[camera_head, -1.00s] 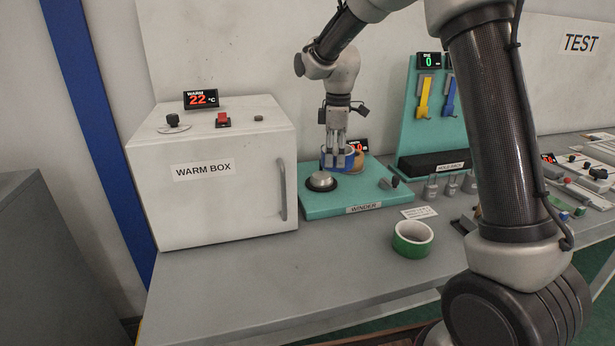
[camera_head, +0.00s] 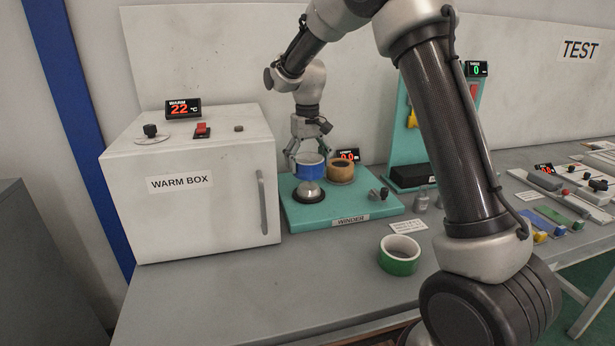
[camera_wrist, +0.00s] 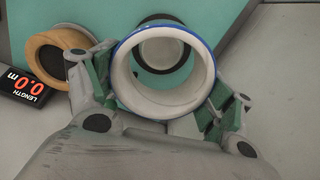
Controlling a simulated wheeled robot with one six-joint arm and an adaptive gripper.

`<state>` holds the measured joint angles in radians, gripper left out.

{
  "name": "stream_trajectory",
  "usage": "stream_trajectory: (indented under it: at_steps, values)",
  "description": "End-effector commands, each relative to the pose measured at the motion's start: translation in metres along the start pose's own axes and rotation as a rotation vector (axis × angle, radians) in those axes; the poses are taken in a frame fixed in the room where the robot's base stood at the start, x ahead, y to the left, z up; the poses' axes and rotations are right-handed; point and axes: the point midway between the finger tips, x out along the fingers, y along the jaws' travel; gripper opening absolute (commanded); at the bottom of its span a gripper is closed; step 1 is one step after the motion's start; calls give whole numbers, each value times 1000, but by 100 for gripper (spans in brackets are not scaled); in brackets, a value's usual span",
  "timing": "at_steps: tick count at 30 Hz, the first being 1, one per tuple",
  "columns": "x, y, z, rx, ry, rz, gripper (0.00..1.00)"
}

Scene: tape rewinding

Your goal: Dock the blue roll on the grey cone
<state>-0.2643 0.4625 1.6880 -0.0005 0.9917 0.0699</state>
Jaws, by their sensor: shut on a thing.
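My gripper (camera_head: 307,158) is shut on the blue roll (camera_head: 310,172), with a finger on either side of it. The roll is held up with its hole facing roughly up and down. The grey cone (camera_head: 308,191), a silvery dome on a dark round base, stands on the winder's teal plate just below the roll. In the wrist view the blue roll (camera_wrist: 167,107) shows as a white ring with a blue rim, and the grey cone (camera_wrist: 166,50) shows through its hole, off toward the top. The roll appears to be above the cone; the exact gap is hard to tell.
A tan roll (camera_head: 341,173) sits on the winder (camera_head: 350,209) just right of the blue roll. The warm box (camera_head: 190,215) stands close on the left. A green roll (camera_head: 399,262) lies on the bench in front. Small metal weights stand to the right.

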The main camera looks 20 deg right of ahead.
Motion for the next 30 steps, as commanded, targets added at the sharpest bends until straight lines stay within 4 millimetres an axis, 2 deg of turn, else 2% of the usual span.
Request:
stream_trajectory:
  at_steps: [9, 30]
  values:
    - [38, 0, 0, -1, -1, 0, 57]
    - [52, 0, 0, -2, 1, 0, 57]
